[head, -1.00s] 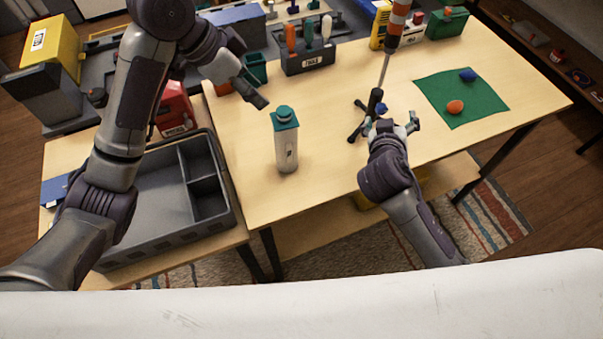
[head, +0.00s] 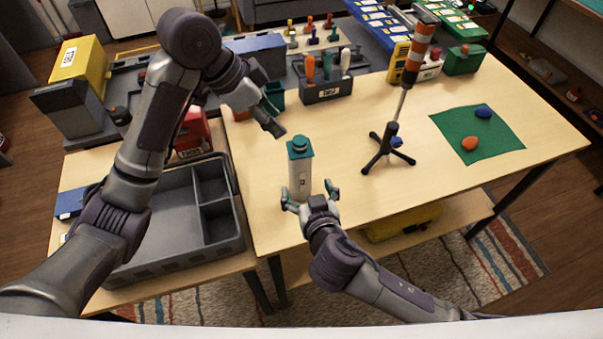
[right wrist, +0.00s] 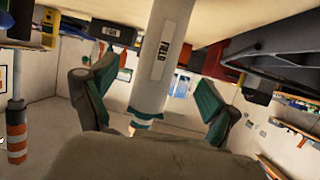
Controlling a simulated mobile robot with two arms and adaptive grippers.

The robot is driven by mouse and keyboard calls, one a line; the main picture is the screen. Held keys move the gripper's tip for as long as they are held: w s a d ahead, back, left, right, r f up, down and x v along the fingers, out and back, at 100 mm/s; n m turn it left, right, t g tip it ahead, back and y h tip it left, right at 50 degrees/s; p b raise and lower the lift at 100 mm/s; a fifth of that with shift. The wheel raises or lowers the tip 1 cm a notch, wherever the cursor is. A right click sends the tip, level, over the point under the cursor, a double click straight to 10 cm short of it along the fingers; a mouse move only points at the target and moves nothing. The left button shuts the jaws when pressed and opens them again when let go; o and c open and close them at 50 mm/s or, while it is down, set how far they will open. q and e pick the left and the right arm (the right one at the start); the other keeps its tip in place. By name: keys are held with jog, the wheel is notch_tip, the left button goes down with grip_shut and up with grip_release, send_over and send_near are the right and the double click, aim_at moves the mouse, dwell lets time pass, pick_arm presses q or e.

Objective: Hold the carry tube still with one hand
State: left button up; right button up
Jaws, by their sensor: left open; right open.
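The carry tube (head: 301,178), white with a teal cap, stands upright near the front edge of the table. My right gripper (head: 309,192) is open at its near side, its fingers spread to either side of the lower body. In the right wrist view the tube (right wrist: 160,60), with a dark-lettered label, lies between the two teal-padded fingers (right wrist: 155,90), with gaps on both sides. My left gripper (head: 272,117) is open and empty, above and left of the teal cap.
A black tripod stand (head: 389,150) with an orange-and-white striped top stands to the right. Beyond it lies a green mat (head: 500,145) with a blue and an orange piece. A grey divided tray (head: 160,235) is at the left. A tool rack (head: 325,90) stands behind.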

aim_at(302, 178)
jog(key=x, duration=0.8)
jog(key=shift+a, duration=0.1)
